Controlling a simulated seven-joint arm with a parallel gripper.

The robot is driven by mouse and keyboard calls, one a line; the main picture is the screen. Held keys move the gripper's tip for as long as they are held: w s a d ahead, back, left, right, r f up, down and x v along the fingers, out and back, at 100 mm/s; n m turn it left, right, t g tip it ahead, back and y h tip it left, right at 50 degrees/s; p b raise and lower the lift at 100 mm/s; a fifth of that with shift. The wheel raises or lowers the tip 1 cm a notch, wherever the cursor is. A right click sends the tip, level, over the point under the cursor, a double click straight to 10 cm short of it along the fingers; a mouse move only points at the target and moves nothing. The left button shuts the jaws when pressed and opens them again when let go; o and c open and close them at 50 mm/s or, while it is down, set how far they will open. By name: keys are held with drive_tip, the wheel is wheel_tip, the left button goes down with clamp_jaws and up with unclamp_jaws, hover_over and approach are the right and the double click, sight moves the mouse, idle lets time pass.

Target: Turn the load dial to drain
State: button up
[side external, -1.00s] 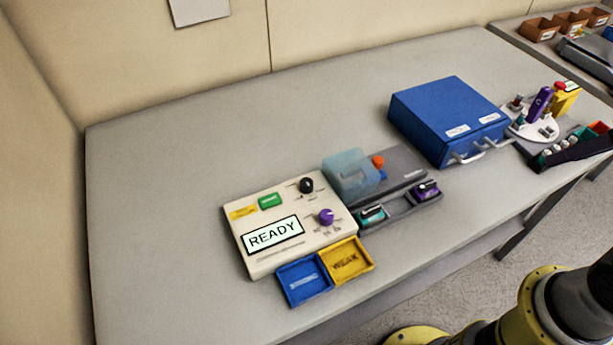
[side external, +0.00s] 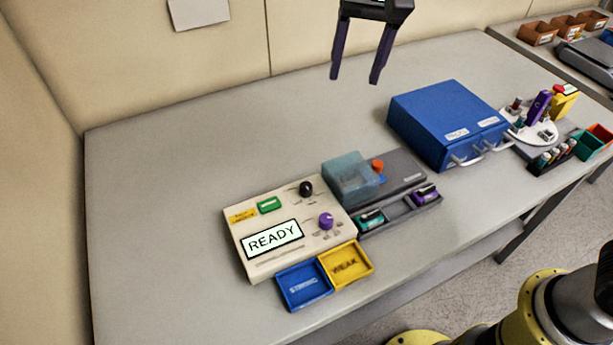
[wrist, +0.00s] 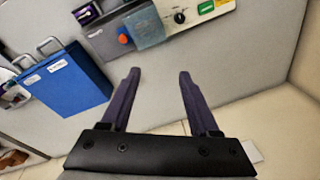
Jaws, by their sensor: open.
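The beige control panel (side external: 243,229) lies on the table with a lit screen (side external: 273,238) reading READY. It carries a black knob (side external: 306,188) and a purple knob (side external: 326,221) with small labels around them. The labels are too small to read, so I cannot tell which knob is the load dial. The black knob also shows in the wrist view (wrist: 180,17); the purple one does not. My gripper (side external: 354,80) is open and empty, high above the table, away from the panel. Both its fingers show in the wrist view (wrist: 159,74).
A grey unit with a translucent blue cover (side external: 352,178) and an orange knob (side external: 378,165) adjoins the panel. Blue STRONG (side external: 304,284) and yellow WEAK (side external: 345,264) trays sit in front. A blue box (side external: 447,120) with handles stands right. The table's left side is clear.

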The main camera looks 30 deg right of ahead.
drive_tip(key=n+g, duration=0.1)
drive_tip(key=n, duration=0.1)
hover_over(306, 186)
wheel_tip(306, 186, down, 9)
drive_tip(key=shift+h, duration=0.4)
wheel_tip(306, 186, down, 14)
drive_tip(key=shift+r, duration=0.25)
drive_tip(key=shift+c, duration=0.2)
clamp_jaws()
